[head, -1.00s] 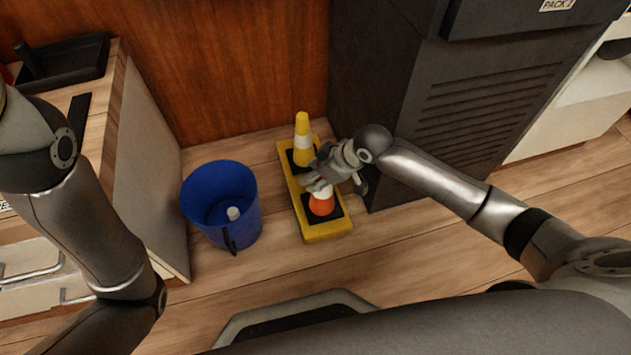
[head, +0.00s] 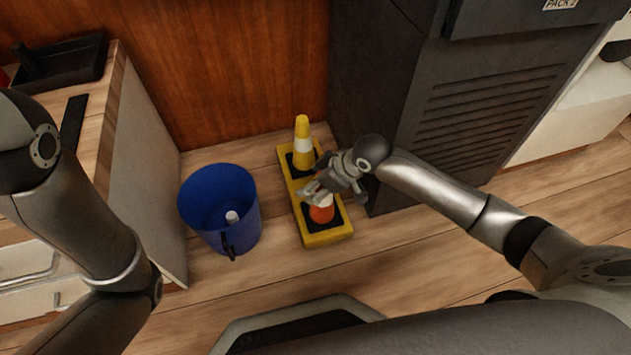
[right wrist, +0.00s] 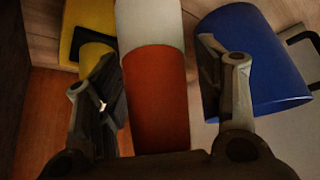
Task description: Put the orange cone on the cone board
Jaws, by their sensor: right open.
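The orange cone (head: 321,214) with a white band stands at the near end of the yellow cone board (head: 325,238), over a black square. My right gripper (head: 316,193) is around the cone's upper part and hides its tip in the head view. In the right wrist view the cone (right wrist: 158,100) lies between the two spread fingers of my right gripper (right wrist: 158,85), which is open. A yellow cone (head: 302,135) with a white band stands at the board's far end. My left arm shows at the left, but its gripper is out of view.
A blue bin (head: 215,185) with a small white object inside stands left of the board. A dark vented cabinet (head: 400,110) stands close on the right, and a wooden panel (head: 230,60) is behind. The wooden floor in front of the board is clear.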

